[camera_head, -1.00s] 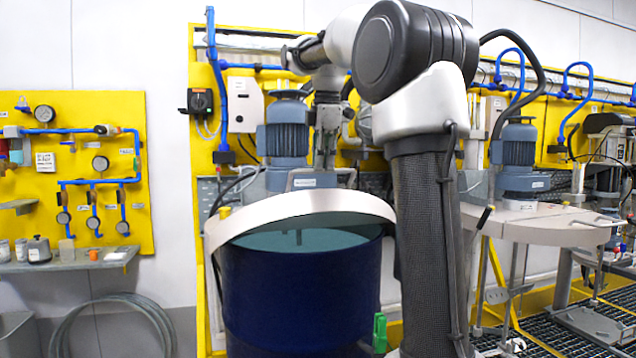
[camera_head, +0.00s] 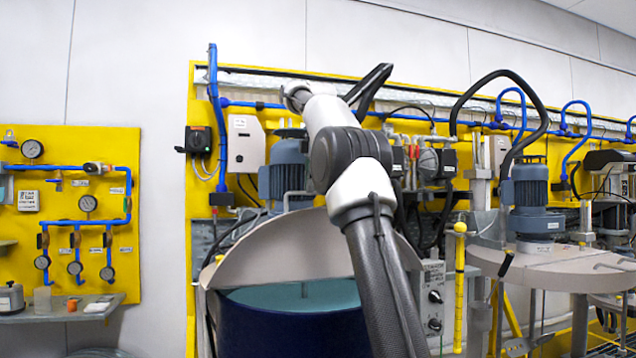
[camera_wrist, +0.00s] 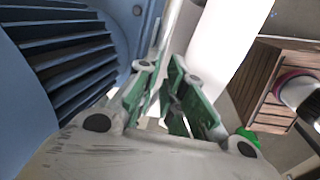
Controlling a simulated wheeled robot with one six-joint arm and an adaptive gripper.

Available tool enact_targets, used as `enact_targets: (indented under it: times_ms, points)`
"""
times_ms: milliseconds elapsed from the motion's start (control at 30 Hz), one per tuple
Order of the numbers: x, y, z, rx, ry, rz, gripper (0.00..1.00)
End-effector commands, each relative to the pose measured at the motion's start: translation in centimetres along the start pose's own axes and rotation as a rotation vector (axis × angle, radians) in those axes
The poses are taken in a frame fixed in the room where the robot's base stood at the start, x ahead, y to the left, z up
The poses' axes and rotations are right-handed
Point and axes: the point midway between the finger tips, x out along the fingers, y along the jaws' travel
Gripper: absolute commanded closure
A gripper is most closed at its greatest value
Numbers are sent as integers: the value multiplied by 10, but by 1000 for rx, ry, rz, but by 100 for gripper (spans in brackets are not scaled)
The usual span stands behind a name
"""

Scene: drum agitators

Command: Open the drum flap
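The drum flap (camera_head: 285,248) is a pale half-disc, tilted up off the dark blue drum (camera_head: 290,335). The drum's teal inside (camera_head: 300,295) shows below the flap's raised front edge. A thin grey bar (camera_head: 287,200) stands behind the flap's top, by the blue motor (camera_head: 288,175). My gripper is hidden behind my arm in the head view. In the wrist view my gripper (camera_wrist: 162,68) has its green fingers close together, with a narrow gap. A pale rod runs near their tips; I cannot tell whether they hold it. A white surface (camera_wrist: 213,45) lies right of the fingers.
The motor's ribbed housing (camera_wrist: 70,60) is close on the left in the wrist view. A second drum station (camera_head: 555,265) stands at the right, beside a yellow post (camera_head: 460,290). A control box (camera_head: 433,300) sits between them. A yellow gauge panel (camera_head: 75,205) is on the left wall.

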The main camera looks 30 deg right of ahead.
Motion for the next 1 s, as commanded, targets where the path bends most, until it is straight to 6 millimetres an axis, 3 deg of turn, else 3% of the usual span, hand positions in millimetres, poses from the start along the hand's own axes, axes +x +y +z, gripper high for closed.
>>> enact_targets:
  times_ms: [33, 133, 1000]
  points:
    - [24, -4, -2, -1, 5, -68, 83]
    - [24, -4, -2, -1, 5, -68, 67]
    - [18, -7, -9, 1, 2, -60, 67]
